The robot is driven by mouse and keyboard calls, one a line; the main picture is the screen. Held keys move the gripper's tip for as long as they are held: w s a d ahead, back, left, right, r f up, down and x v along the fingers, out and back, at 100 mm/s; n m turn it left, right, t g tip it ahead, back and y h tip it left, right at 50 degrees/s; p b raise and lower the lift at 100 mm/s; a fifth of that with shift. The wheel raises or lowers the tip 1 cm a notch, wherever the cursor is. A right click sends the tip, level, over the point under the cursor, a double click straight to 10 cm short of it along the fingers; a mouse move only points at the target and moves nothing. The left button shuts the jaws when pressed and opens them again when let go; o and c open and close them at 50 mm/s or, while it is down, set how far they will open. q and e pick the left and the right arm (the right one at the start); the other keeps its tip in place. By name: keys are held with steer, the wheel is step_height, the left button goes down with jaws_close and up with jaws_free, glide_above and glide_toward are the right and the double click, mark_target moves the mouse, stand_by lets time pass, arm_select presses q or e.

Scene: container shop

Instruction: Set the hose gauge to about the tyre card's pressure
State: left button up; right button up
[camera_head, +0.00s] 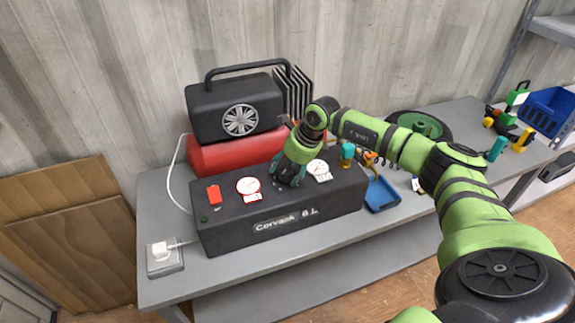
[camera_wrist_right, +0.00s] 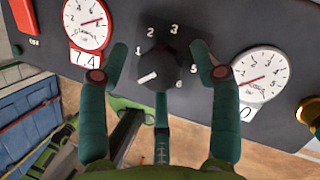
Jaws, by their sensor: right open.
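A black compressor box (camera_head: 290,222) carries two round gauges and a dark knob (camera_wrist_right: 160,66). The knob has numbers around it, and its white pointer faces lower left, below the 1. My right gripper (camera_head: 291,178) is open, its fingers on either side of the knob; I cannot tell whether they touch it. The white-rimmed gauge (camera_wrist_right: 260,74) is right of the knob, its needle low on the left; a finger partly hides its readout, which ends in 0. The red-rimmed gauge (camera_wrist_right: 86,22) has a readout of 7.4. A tyre (camera_head: 425,126) with a green hub lies behind my right arm. I cannot make out a tyre card.
A red tank (camera_head: 225,153) and a black motor housing (camera_head: 235,108) stand behind the box. A red switch (camera_head: 214,194) is at its left. A blue tray (camera_head: 381,194) and small fittings lie to the right. A blue bin (camera_head: 549,112) stands at the far right.

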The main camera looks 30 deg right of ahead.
steer(key=shift+f, duration=0.1)
steer(key=c, duration=1.1)
steer(key=shift+w+r+m, duration=0.1)
steer(key=shift+r+m, duration=0.1)
steer(key=shift+m, duration=0.1)
